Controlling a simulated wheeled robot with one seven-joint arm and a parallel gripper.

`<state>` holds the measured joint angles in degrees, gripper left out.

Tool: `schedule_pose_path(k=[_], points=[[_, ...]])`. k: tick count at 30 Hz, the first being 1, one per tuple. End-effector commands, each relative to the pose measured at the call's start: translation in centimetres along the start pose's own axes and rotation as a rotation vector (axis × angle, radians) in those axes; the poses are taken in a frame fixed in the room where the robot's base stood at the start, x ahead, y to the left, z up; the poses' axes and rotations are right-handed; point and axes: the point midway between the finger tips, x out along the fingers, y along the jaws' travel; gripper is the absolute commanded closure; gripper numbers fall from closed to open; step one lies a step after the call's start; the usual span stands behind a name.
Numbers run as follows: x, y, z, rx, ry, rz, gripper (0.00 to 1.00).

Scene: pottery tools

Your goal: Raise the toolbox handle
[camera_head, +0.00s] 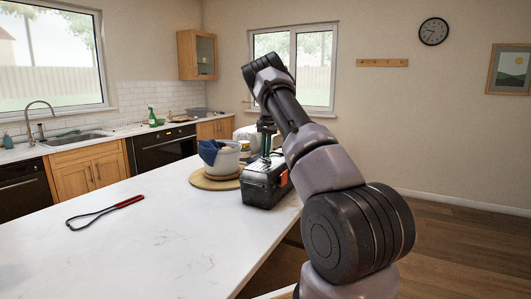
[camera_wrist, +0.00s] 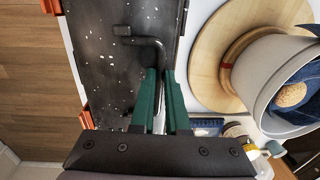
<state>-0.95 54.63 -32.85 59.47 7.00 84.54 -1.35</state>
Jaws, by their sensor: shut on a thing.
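The black toolbox (camera_head: 262,187) with orange latches stands on the white counter, near its right edge. In the wrist view its dark, white-speckled lid (camera_wrist: 100,60) fills the left part. The toolbox handle (camera_wrist: 150,41) is a thin dark bar with a bend, and it runs in between my green fingertips. My gripper (camera_wrist: 160,76) is shut on the handle, and the fingers hide part of it. In the head view my gripper (camera_head: 266,150) points down over the toolbox lid. The handle is too small and covered there to tell its angle.
A grey pot (camera_head: 226,160) with a blue cloth stands on a round wooden board (camera_head: 203,181) close beside the toolbox. A red-handled wire tool (camera_head: 105,211) lies farther left. The front of the counter (camera_head: 170,250) is clear.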

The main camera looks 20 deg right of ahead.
Motion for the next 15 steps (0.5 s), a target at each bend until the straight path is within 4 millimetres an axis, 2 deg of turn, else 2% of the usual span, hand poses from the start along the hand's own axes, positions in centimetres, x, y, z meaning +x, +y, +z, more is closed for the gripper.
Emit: schedule_pose_path(k=[15], points=[[-1.8,1.9,-0.2,0.008,-0.007,-0.432,1.00]])
